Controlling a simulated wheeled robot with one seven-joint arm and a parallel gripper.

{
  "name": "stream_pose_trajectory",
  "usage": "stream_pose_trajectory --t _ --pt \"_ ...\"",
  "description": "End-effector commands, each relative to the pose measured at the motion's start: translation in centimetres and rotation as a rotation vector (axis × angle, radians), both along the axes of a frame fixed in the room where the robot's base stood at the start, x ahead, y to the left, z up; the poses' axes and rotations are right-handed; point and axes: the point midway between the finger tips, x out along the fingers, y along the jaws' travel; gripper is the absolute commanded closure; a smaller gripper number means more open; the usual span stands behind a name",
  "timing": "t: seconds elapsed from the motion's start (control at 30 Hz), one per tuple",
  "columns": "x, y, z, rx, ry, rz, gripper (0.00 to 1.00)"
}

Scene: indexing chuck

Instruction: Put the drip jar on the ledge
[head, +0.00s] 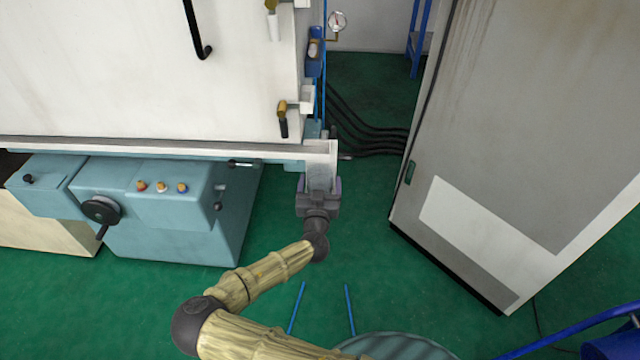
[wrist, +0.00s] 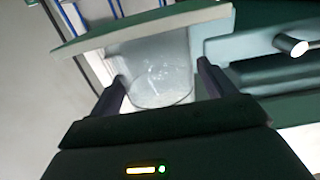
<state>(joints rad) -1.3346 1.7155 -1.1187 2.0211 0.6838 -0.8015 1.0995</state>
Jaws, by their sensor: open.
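The drip jar (wrist: 160,85) is a clear, glassy vessel with a round rim in the wrist view. It sits between the two fingers of my gripper (wrist: 164,87), which are open on either side of it. In the head view my gripper (head: 319,184) is at the right end of the white ledge (head: 180,149) along the bottom of the white machine panel. A pale see-through shape, seemingly the jar (head: 321,176), shows between the fingers there. A pale strip, likely the ledge (wrist: 140,34), crosses beyond the jar in the wrist view. I cannot tell what supports the jar.
A teal machine base (head: 175,215) with buttons and a handwheel (head: 101,209) stands at left. A grey cabinet (head: 530,130) stands at right. Black hoses (head: 365,132) run behind on the green floor. A blue drum (head: 612,346) is at lower right.

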Motion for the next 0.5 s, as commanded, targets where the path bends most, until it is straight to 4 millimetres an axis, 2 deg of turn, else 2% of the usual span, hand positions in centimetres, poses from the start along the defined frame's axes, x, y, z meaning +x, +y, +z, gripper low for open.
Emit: stream_pose_trajectory --t 0.17,0.27,0.5 --pt "0.0 0.0 0.4 -0.001 -0.001 0.0 0.18" --pt "-0.9 0.0 0.3 0.0 0.001 -0.001 0.18" --pt "-5.1 0.3 0.3 0.001 0.002 0.001 0.18"
